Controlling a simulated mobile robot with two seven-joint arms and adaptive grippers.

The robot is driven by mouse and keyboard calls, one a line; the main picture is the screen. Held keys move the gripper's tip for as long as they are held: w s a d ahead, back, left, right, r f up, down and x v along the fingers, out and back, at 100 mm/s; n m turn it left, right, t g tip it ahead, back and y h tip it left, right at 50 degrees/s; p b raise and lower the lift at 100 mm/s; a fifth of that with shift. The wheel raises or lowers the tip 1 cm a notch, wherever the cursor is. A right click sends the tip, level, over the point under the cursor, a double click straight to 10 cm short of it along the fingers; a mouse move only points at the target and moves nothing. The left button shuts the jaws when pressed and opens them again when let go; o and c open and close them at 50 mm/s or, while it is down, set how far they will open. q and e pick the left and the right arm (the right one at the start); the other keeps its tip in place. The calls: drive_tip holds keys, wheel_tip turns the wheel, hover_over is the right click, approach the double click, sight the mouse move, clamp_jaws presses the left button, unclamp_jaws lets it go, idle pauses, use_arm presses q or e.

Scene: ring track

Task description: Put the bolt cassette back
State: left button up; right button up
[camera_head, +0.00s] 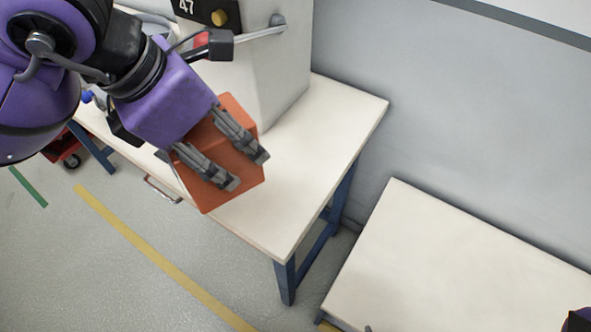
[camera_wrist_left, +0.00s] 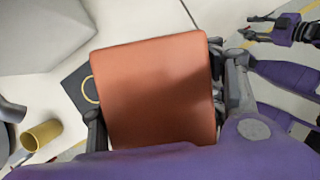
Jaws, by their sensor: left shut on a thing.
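The bolt cassette, an orange-red box (camera_head: 228,140), is in my left gripper (camera_head: 222,166) in the head view. The two grey fingers are shut on it, one along each side. It is tilted in the picture and hides part of the white bench's front edge. In the left wrist view the cassette (camera_wrist_left: 155,90) fills the middle, between the fingers. A dark patch with a yellow ring (camera_wrist_left: 82,92) shows partly from behind it. My right gripper (camera_wrist_left: 262,30) is at the upper right of the left wrist view, its fingers apart and empty.
The white bench (camera_head: 335,115) carries a pale machine (camera_head: 270,75) with a grey lever (camera_head: 262,34) and a black plate marked 47 (camera_head: 208,12). A second white table (camera_head: 460,260) is bare where seen. A yellow line (camera_head: 150,255) crosses the grey floor.

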use_arm(q)
drive_tip(key=w+d+f, duration=0.1)
drive_tip(key=d, duration=0.1)
drive_tip(key=w+d+f, duration=0.1)
drive_tip(key=d, duration=0.1)
drive_tip(key=w+d+f, duration=0.1)
drive_tip(key=w+d, duration=0.1)
drive_tip(key=shift+w+d+p, duration=0.1)
drive_tip(key=shift+d+p, duration=0.15)
drive_tip(key=shift+p, duration=0.05)
drive_tip(key=shift+w+d+r+x, duration=0.1)
drive_tip(key=shift+d+x, duration=0.1)
drive_tip(key=shift+x, duration=1.7)
drive_tip(key=shift+w+d+r+x, duration=0.1)
drive_tip(key=shift+w+d+x, duration=0.05)
drive_tip(key=shift+x, duration=1.7)
drive_tip(key=shift+w+d+r+x, duration=0.1)
drive_tip(key=shift+d+x, duration=0.1)
drive_tip(key=shift+x, duration=1.7)
drive_tip(key=o, duration=1.6)
drive_tip(key=shift+c, duration=0.2)
drive_tip(key=v, duration=1.2)
